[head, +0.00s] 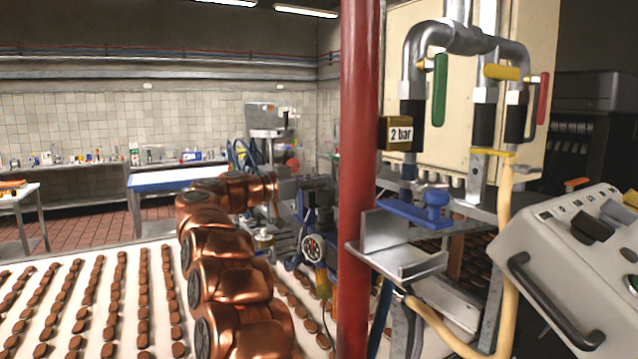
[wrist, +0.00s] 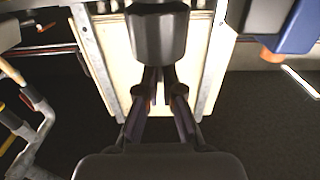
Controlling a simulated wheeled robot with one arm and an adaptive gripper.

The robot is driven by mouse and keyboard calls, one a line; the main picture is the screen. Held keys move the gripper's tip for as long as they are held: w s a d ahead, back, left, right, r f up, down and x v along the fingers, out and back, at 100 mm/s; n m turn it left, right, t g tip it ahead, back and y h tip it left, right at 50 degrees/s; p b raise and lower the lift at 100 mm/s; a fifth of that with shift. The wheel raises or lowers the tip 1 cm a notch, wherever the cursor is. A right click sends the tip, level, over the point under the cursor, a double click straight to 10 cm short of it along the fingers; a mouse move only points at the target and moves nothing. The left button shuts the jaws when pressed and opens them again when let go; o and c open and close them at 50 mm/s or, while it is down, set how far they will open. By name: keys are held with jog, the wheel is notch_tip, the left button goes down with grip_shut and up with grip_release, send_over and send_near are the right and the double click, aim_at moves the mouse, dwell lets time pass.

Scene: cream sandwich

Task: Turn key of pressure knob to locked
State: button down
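A dark round knob-like part (wrist: 158,32) fills the top middle of the wrist view; I take it to be the pressure knob. Its key cannot be made out. My gripper (wrist: 158,80) reaches up toward this part, with two dark fingers drawing close together just below it. Whether they touch it or hold anything is unclear. In the head view, my copper arm reaches to a dark and blue fitting (head: 318,205) left of the red post. A round pressure gauge (head: 313,248) sits below it. My fingertips are hidden there.
The red vertical post (head: 357,180) stands just right of the fitting. Pipes with a green handle (head: 440,90) and a grey control box (head: 565,255) are at right. Rows of brown biscuits cover the white conveyor (head: 100,255). A blue and orange part (wrist: 290,28) is at upper right in the wrist view.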

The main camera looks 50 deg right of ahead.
jog(key=c, duration=1.3)
grip_release()
jog(key=shift+c, duration=0.2)
jog(key=shift+a, duration=0.1)
jog(key=v, duration=1.2)
